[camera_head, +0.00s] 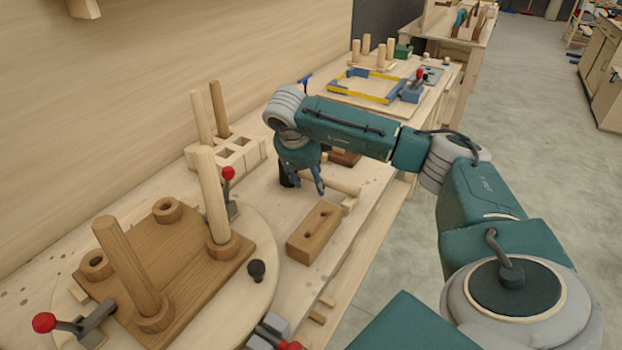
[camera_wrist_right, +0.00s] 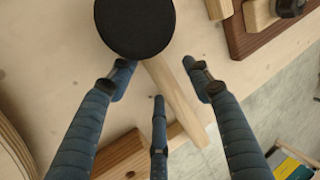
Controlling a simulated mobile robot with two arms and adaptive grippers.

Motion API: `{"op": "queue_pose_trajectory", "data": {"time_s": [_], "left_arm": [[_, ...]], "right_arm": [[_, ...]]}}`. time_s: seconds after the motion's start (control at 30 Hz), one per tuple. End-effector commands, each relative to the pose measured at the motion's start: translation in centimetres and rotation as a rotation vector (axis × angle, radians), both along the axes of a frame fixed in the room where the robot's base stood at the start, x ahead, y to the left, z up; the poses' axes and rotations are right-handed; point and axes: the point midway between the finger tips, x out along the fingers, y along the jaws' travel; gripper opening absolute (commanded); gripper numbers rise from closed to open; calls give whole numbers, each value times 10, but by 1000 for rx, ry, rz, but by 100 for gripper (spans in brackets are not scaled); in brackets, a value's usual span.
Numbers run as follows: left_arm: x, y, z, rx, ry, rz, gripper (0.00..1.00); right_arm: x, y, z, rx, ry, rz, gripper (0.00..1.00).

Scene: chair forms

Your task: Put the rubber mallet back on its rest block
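The rubber mallet has a round black head (camera_wrist_right: 135,25) and a pale wooden handle (camera_wrist_right: 180,105) in the right wrist view. In the head view its handle (camera_head: 343,184) lies along the bench, and the gripper partly hides the head. My right gripper (camera_head: 305,188) is over the mallet. In the wrist view its fingers (camera_wrist_right: 158,80) are spread, with the handle beneath and between them; I see no clear contact. My left gripper is out of view.
A round board (camera_head: 262,295) with a wooden jig, upright dowels and red-knobbed clamps fills the near left. A pale slotted block (camera_head: 235,155) stands behind. A dark brown piece (camera_head: 345,159) lies beyond the mallet. A yellow-and-blue frame (camera_head: 360,85) lies farther back.

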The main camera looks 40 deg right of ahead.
Motion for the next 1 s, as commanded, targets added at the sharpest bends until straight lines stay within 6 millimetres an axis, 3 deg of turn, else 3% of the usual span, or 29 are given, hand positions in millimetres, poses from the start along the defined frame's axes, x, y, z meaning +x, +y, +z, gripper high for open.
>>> {"op": "queue_pose_trajectory", "data": {"time_s": [0.23,0.37,0.8,1.0], "left_arm": [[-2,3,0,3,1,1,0],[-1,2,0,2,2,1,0],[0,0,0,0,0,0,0],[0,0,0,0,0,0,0]], "right_arm": [[-1,1,-1,0,5,0,49],[-1,5,9,2,1,2,49],[-13,38,92,1,-3,2,49],[-16,44,108,0,0,1,49]]}}
